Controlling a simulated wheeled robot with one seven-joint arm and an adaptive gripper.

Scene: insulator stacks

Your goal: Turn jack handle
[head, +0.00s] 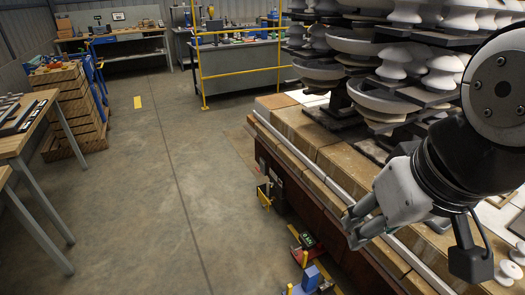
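No jack handle can be made out for certain. A small red device with a dark box on top (305,247) stands on the floor beside the kiln car base, and it may be a jack. A yellow and black device (265,194) sits farther back along the same side. My gripper (351,227) is above the near side edge of the brick deck, to the right of and higher than the red device. Its two fingers look apart with nothing between them. It touches neither device as far as I can see.
Stacks of white insulators (398,65) on dark shelves stand on the brick deck (345,150). A blue item (311,277) lies at the bottom edge. A yellow rail (203,75) and workbenches stand behind. A wooden table (25,130) is at left. The middle floor is clear.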

